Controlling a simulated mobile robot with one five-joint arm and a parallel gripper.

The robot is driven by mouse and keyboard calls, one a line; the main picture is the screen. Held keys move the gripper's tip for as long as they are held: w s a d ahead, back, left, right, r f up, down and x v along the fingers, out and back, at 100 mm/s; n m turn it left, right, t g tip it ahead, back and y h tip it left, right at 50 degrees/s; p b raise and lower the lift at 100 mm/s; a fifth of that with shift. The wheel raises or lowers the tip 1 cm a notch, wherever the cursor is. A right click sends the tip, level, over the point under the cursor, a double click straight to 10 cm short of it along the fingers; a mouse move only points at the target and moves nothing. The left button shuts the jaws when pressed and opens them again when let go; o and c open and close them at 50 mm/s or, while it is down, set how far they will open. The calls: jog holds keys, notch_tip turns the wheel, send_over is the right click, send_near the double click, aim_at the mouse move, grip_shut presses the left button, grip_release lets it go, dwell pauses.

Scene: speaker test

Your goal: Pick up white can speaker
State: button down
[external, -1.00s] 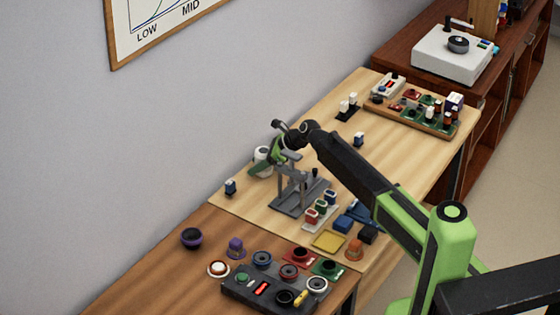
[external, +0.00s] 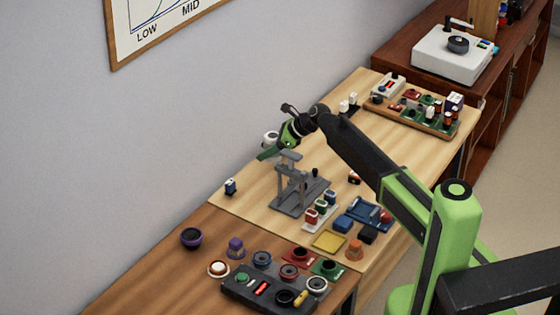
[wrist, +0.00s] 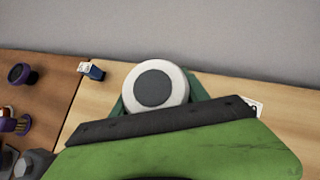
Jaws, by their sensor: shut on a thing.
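The white can speaker (wrist: 174,75) shows in the wrist view as a round white can with a dark grey cone facing the camera. My gripper (wrist: 155,98) is shut on it, with green fingers at both its sides. In the external view the speaker (external: 270,138) is held up above the light wood table, near the wall. My gripper (external: 275,149) partly covers it there. The speaker's lower part is hidden behind my gripper in the wrist view.
A grey stand (external: 298,185) is just below and right of my gripper. A small blue-and-white part (external: 230,186) stands at the table's left edge. The wall is close behind. Several speakers and trays sit nearer the front.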

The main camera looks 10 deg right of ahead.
jog(key=d+r+p, duration=0.4)
jog(key=d+r, duration=0.1)
jog(key=d, duration=0.3)
jog(key=shift+s+d, duration=0.25)
jog(key=shift+s, duration=0.1)
